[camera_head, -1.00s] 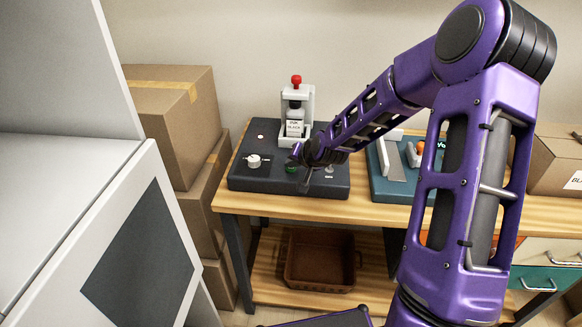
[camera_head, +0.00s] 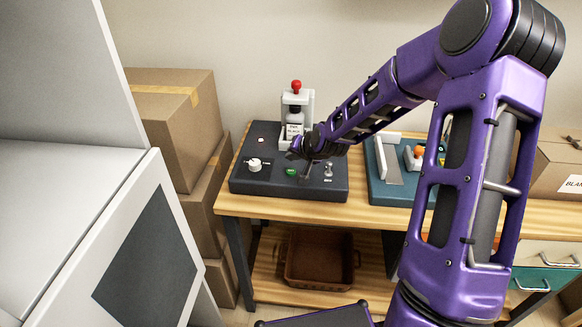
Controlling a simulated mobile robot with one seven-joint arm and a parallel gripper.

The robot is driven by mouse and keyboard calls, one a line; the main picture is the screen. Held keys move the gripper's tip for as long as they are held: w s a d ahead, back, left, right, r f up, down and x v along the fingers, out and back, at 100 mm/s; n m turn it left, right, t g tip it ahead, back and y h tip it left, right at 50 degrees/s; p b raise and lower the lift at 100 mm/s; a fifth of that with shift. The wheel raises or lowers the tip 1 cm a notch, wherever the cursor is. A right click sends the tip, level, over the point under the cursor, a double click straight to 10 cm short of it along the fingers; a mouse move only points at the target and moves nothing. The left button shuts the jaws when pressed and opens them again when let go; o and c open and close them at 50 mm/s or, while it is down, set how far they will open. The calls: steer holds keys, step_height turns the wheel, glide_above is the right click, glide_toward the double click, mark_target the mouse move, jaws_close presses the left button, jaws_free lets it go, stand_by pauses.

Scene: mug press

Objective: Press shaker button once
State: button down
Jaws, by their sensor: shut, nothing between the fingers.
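The shaker's dark box (camera_head: 255,185) stands on the wooden table. A white stand (camera_head: 309,103) at its back holds a labelled container (camera_head: 295,130) with a red top (camera_head: 296,86). On the box top are a green button (camera_head: 290,171), a white knob (camera_head: 254,163) and a small silver switch (camera_head: 328,169). My gripper (camera_head: 305,178) is shut and empty, pointing down just right of the green button. I cannot tell whether its tips touch the box. My wrist hides part of the box top and the stand's base.
A blue-grey board (camera_head: 380,189) with a white block and an orange ball stands to the right. Cardboard boxes (camera_head: 165,115) are stacked at left, and another box (camera_head: 560,165) is at far right. A brown bin (camera_head: 320,262) sits on the lower shelf.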

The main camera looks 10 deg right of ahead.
steer(key=shift+r+p, duration=0.8)
steer(key=shift+r, duration=0.55)
